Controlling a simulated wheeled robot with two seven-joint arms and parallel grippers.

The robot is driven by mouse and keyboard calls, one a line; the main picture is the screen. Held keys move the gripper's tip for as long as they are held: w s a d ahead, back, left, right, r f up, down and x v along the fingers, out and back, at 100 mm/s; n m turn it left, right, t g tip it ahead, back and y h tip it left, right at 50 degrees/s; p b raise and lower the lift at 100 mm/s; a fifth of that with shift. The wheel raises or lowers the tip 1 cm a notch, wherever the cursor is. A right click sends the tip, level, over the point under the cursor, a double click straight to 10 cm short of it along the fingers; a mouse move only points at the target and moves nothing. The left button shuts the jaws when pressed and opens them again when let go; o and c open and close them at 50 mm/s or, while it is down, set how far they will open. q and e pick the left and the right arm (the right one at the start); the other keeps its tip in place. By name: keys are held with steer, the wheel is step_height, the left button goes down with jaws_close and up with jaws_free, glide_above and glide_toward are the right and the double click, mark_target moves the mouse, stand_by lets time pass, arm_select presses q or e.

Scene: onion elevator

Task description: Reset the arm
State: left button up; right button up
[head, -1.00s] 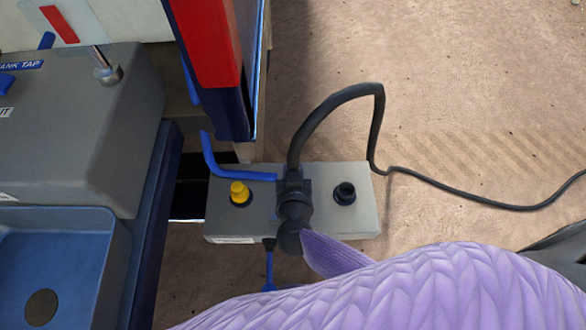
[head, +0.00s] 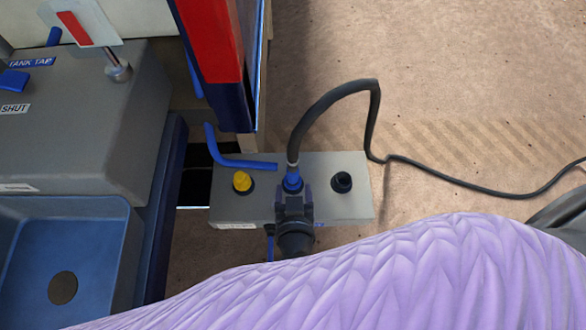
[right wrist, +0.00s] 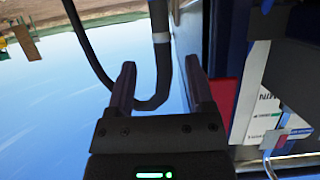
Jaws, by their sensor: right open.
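My right gripper (head: 293,193) is over the front of the grey box (head: 346,212) in the head view. Its two fingers are apart, and they also show spread in the right wrist view (right wrist: 160,66). Just beyond the fingertips, a blue connector (head: 292,182) sits on the middle of the box with a black hose (head: 327,103) rising from it. In the right wrist view the hose (right wrist: 161,60) shows between the fingers, but I see no grip on it. My purple-sleeved right arm fills the bottom of the head view. My left gripper is not in view.
A yellow plug (head: 242,182) and a black socket (head: 342,182) flank the connector. A blue bent pipe (head: 235,162) lies left of it. A red and blue post (head: 212,50) rises behind. A grey tank unit (head: 90,130) and blue basin (head: 62,245) stand left.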

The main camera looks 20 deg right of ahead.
steer(key=a+r+n+y, duration=0.7)
steer(key=a+r+y, duration=0.25)
steer(key=y, duration=0.25)
steer(key=s+d+f+m+g+h, duration=0.1)
steer(key=s+d+g+h, duration=0.35)
steer(key=d, duration=0.35)
steer(key=s+d+f+m+g+h, duration=0.1)
steer(key=s+d+g+h, duration=0.35)
steer(key=d, duration=0.35)
steer(key=s+f+g, duration=0.2)
steer(key=s+f, duration=0.1)
steer(key=f, duration=1.6)
steer(key=s+d+f+g, duration=0.1)
steer(key=s+d+f, duration=0.2)
steer(key=s+f, duration=0.7)
steer(key=s, duration=0.3)
steer(key=shift+s+d+n, duration=0.35)
steer(key=shift+n, duration=0.05)
